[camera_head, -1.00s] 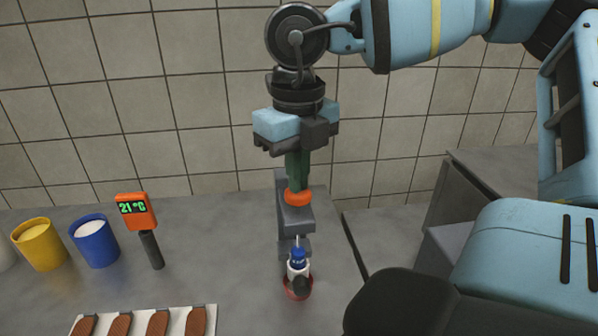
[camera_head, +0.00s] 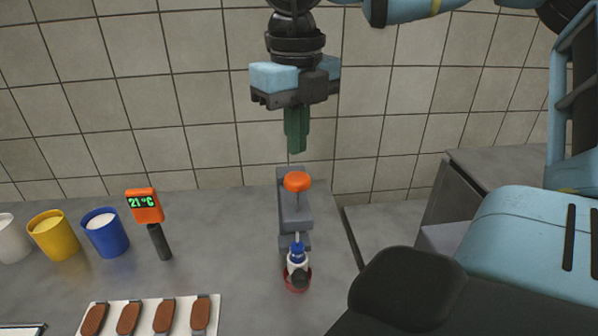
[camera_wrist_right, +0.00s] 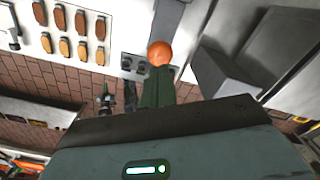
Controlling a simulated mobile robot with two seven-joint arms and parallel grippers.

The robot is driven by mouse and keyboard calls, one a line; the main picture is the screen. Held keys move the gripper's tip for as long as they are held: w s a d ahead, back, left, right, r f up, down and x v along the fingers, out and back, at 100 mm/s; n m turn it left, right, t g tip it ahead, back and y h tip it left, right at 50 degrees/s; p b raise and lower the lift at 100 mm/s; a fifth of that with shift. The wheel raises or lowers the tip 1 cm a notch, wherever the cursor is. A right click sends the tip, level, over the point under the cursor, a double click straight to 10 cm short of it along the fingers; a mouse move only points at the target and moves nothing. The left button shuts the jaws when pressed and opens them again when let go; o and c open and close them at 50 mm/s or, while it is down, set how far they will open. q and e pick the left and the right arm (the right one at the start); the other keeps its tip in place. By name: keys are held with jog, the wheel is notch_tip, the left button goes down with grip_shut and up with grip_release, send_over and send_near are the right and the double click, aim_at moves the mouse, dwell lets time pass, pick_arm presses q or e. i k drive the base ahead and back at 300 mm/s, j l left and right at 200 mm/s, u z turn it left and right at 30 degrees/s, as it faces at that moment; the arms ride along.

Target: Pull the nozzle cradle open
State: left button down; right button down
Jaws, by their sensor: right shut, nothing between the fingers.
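A grey stand (camera_head: 295,215) with an orange knob (camera_head: 297,182) on top stands near the back edge of the counter; I take it for the nozzle cradle. I cannot tell whether the cradle is open. My right gripper (camera_head: 297,150) has its green fingers shut and empty, pointing down just above the knob and apart from it. In the right wrist view the knob (camera_wrist_right: 160,53) shows beyond the fingertips (camera_wrist_right: 158,78). My left gripper is not in view.
A thermometer (camera_head: 145,206) reading 21 °C, a blue cup (camera_head: 107,241) and a yellow cup (camera_head: 46,244) stand to the left. A white tray (camera_head: 147,312) of several brown biscuits lies at the front left. The tiled wall (camera_head: 200,120) is behind the counter.

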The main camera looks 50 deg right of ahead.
aim_at(298, 272)
jog(key=k, duration=1.5)
